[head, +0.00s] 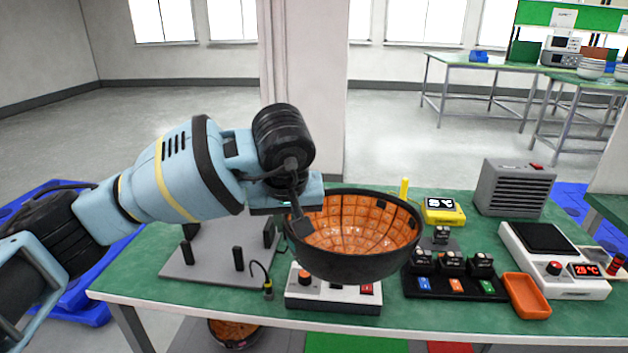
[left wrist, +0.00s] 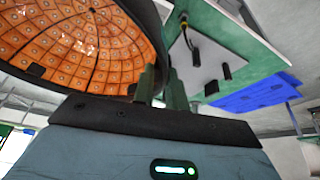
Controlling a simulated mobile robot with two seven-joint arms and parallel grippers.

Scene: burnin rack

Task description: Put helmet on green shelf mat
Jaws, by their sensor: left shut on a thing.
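The helmet (head: 365,268) is a black bowl with an orange tiled inside, held open side up above the table. My left gripper (head: 298,215) is shut on its left rim. In the left wrist view the helmet's orange inside (left wrist: 75,45) fills the upper left, and the gripper's fingers (left wrist: 155,85) meet at its rim. A green mat (head: 350,344) shows in part below the table's front edge, cut off by the picture's bottom. My right gripper is not in view.
The green table (head: 135,270) holds a grey plate with black posts (head: 205,262), a white control box (head: 325,297), a black tray of modules (head: 455,285), an orange tray (head: 526,296) and a hotplate-like device (head: 560,265).

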